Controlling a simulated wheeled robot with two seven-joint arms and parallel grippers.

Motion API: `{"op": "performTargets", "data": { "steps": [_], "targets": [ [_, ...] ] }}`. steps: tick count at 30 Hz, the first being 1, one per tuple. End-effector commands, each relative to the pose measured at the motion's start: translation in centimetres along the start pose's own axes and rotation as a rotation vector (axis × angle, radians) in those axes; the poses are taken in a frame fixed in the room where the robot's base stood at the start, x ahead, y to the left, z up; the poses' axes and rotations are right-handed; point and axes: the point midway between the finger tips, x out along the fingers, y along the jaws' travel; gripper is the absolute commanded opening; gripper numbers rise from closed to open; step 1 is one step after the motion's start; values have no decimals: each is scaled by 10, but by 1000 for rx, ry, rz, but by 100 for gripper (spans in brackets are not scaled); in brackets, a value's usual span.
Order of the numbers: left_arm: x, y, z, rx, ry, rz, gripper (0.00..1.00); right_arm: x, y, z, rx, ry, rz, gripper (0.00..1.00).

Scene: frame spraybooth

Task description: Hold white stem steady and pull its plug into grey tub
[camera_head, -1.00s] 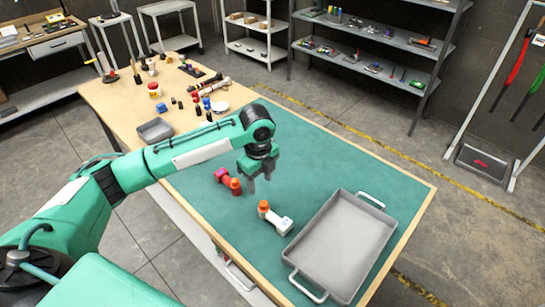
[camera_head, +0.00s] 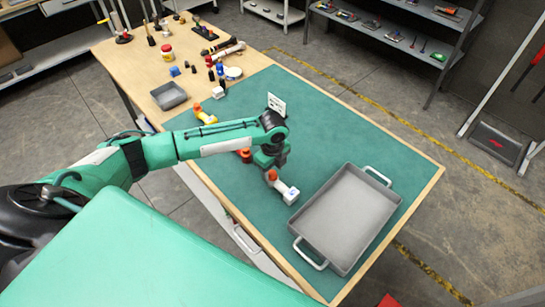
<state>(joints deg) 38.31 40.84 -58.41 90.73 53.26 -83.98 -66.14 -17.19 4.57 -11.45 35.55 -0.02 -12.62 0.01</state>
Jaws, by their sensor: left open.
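The white stem (camera_head: 287,193) lies on the green mat left of the grey tub, its orange plug (camera_head: 271,175) at its upper left end. My left gripper (camera_head: 268,170) is open, right at the plug, with its fingers pointing down. Whether the fingers touch the plug I cannot tell. The grey tub (camera_head: 345,262), a wide tray with two white handles, is empty. My right gripper is out of view.
An orange-ended fitting (camera_head: 245,156) is mostly hidden behind my left arm. A yellow fitting (camera_head: 205,114), a white card (camera_head: 276,104) and a small grey tray (camera_head: 168,95) are farther back. The mat's right side is clear.

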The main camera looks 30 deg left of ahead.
Motion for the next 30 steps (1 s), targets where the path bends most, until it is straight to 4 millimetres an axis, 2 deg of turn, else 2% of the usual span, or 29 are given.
{"op": "performTargets", "data": {
  "steps": [6, 13, 14, 19, 21, 24, 27, 28, 30],
  "targets": [
    [12, 0, 0, 1, -1, 0, 49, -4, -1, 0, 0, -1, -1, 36],
    [12, 0, 0, 1, -1, 0, 49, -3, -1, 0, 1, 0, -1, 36],
    [12, 0, 0, 1, -1, 0, 45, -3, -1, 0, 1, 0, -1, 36],
    [12, 0, 0, 1, -1, 0, 12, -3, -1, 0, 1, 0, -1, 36],
    [12, 0, 0, 1, -1, 0, 10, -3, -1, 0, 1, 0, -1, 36],
    [12, 0, 0, 1, -1, 0, 2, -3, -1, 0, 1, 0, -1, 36],
    [12, 0, 0, 1, -1, 0, 1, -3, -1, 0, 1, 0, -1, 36],
    [12, 0, 0, 1, -1, 0, 1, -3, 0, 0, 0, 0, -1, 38],
    [12, 0, 0, 1, -1, 0, 1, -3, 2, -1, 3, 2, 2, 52]
  ]
}}
